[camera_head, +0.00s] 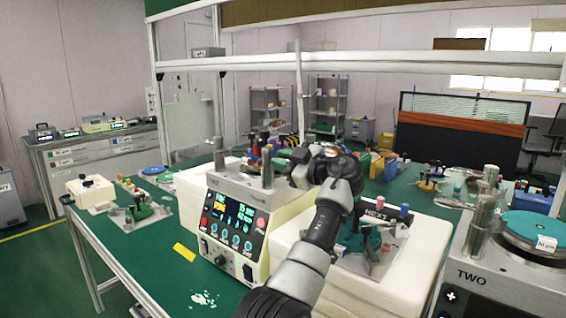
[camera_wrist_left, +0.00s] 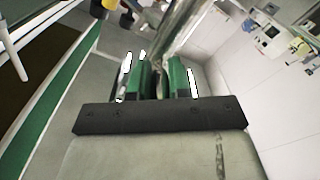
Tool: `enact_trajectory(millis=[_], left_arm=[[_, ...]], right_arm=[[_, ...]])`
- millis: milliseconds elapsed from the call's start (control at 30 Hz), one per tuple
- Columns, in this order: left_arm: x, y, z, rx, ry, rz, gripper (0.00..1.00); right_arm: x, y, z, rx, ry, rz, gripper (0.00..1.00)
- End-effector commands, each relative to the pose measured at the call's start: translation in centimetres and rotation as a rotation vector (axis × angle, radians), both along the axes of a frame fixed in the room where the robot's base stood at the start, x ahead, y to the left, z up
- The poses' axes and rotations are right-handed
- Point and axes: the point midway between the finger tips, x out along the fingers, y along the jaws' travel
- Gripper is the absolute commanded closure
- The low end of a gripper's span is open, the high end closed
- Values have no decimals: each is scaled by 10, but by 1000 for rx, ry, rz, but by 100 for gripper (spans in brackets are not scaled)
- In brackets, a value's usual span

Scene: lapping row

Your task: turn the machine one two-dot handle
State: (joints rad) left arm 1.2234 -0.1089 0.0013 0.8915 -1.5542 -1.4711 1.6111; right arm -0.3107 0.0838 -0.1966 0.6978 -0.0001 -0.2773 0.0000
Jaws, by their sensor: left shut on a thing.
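The machine (camera_head: 232,225) with the lit control panel stands at the middle of the green bench, left of the machine marked TWO. Metal posts rise from its top. My left gripper (camera_head: 302,168) is over the right rear of this machine, with my wrist hiding much of that spot. In the left wrist view, its green-padded fingers (camera_wrist_left: 163,82) are shut on a grey metal bar (camera_wrist_left: 182,32), which runs up and away between them. The bar looks like a handle; no dots show on it. My right gripper is not in view.
Machine TWO (camera_head: 475,278) with its teal disc (camera_head: 535,228) stands at the right. Small fixtures (camera_head: 138,214) stand on the bench at the left; the front left bench is mostly clear.

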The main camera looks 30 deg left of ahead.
Motion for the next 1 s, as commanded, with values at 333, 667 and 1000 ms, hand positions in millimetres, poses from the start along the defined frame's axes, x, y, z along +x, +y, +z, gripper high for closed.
enact_trajectory(millis=[333,667,1000], left_arm=[[0,1,-1,0,1,1,57],[0,0,4,1,-1,1,57],[-2,-25,58,4,-5,-3,57]], right_arm=[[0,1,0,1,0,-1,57],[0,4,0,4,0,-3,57],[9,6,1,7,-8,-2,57]])
